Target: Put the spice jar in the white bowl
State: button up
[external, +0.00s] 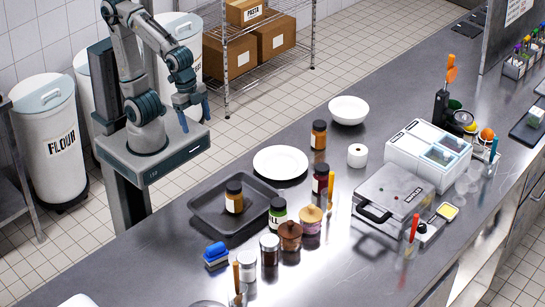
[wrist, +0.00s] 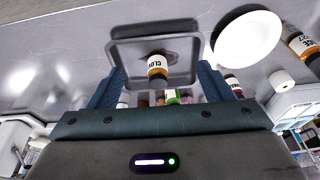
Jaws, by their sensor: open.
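The white bowl (external: 348,109) stands empty at the far edge of the counter. One dark-capped spice jar (external: 234,198) with an orange-brown body stands in a dark tray (external: 205,222); in the wrist view this jar (wrist: 157,66) has a label starting "CLOV". A similar orange jar (external: 318,136) stands on the counter near the bowl. Which one the task means, I cannot tell. My gripper (external: 193,113) is open and empty, raised beyond the counter's far edge, apart from everything. In the wrist view its blue fingers (wrist: 161,72) frame the tray jar, which is some distance off.
A white plate (external: 281,162) lies between the tray and the orange jar. Several jars (external: 278,214) and wooden-lidded pots stand right of the tray. A white roll (external: 357,155), a grey press (external: 393,190) and a white container box (external: 428,155) stand farther right.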

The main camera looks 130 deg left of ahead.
jog(key=shift+t, duration=0.3)
jog(key=s+f, duration=0.1)
jog(key=s, duration=0.1)
jog(key=s+f, duration=0.1)
jog(key=s, duration=0.1)
jog(key=s+f, duration=0.1)
jog(key=s, duration=0.1)
jog(key=shift+s+d, duration=0.1)
jog(key=shift+s, duration=0.05)
jog(key=shift+c, duration=0.5)
